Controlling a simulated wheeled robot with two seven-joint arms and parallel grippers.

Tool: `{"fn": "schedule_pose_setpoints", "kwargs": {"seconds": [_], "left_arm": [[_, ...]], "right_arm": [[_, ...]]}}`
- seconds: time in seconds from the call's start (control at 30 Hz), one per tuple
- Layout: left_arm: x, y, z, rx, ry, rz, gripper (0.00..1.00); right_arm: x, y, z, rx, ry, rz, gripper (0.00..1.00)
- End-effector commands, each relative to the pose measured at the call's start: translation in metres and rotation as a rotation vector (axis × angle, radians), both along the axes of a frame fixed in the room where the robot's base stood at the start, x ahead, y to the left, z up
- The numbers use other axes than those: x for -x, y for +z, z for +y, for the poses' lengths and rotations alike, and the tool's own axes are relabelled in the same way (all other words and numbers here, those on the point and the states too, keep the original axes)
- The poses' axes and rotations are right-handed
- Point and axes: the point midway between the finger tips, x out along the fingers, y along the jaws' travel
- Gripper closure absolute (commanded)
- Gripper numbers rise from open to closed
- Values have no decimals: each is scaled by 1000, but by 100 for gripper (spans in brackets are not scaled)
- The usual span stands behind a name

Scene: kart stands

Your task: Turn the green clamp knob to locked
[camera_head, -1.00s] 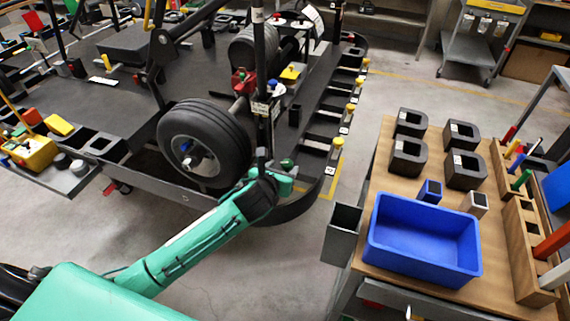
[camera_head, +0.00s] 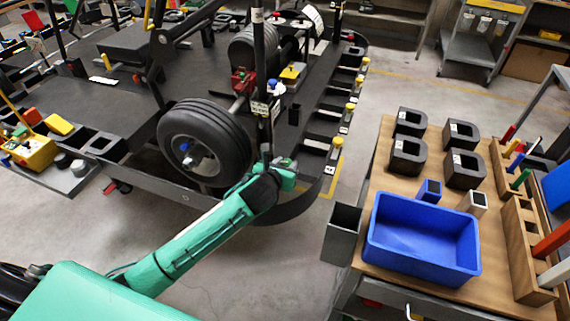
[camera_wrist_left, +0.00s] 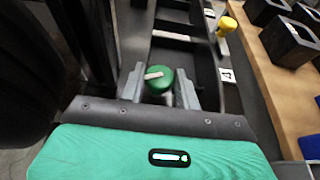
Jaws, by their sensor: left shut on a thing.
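The green clamp knob (camera_wrist_left: 160,82) is round, with a pale pointer bar on top. In the left wrist view the bar lies nearly crosswise, toward the left. My left gripper (camera_wrist_left: 159,86) is shut on the knob, with one grey finger on each side of it. In the head view my left gripper (camera_head: 283,170) is at the near right edge of the dark kart stand (camera_head: 310,105), and the knob is mostly hidden there. I cannot read any locked mark beside the knob. My right gripper is not in view.
A black wheel (camera_head: 205,143) and a dark upright post (camera_head: 264,80) stand close left of my left gripper. Yellow knobs (camera_head: 350,108) line the stand's right edge. A wooden bench with a blue bin (camera_head: 424,240) is at right.

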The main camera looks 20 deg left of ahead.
Motion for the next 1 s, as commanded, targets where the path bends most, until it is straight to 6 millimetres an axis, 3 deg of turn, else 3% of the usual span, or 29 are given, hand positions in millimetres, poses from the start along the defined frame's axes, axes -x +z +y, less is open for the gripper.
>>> {"fn": "schedule_pose_setpoints", "kwargs": {"seconds": [0.5,1.0], "left_arm": [[-2,6,4,-6,-273,-3,90],[-2,1,5,2,-394,-1,90]], "right_arm": [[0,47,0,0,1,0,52],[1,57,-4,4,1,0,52]]}}
